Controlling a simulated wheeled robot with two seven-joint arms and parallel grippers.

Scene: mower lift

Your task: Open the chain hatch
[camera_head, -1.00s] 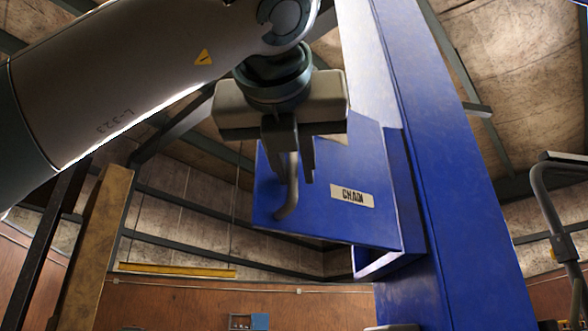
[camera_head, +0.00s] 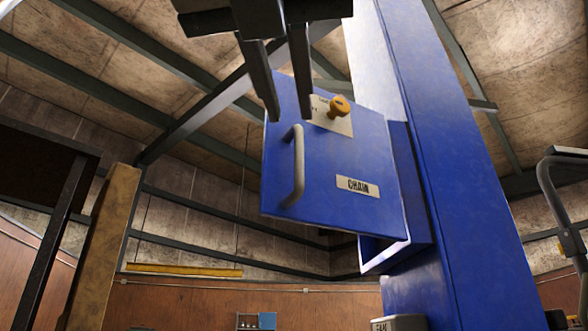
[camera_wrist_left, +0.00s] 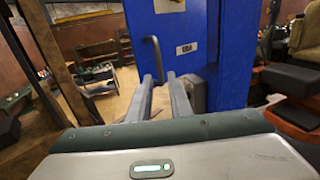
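The chain hatch is a blue door (camera_head: 335,205) with a "CHAIN" label, on the blue column (camera_head: 450,190). It stands swung out from its box (camera_head: 408,200), with a gap at the lower edge. A grey bar handle (camera_head: 298,165) sits on the door's left side, and an orange knob (camera_head: 339,106) is near its top. My left gripper (camera_head: 288,116) is open and empty, its fingers in front of the door's upper part, above the handle and apart from it. The left wrist view shows the open fingers (camera_wrist_left: 160,78) and the handle (camera_wrist_left: 155,56) beyond them. My right gripper is not in view.
A yellowish post (camera_head: 103,245) stands at the left. A grey metal tube frame (camera_head: 562,205) is at the right edge. A grey box (camera_head: 398,323) is at the column's foot. The space left of the door looks free.

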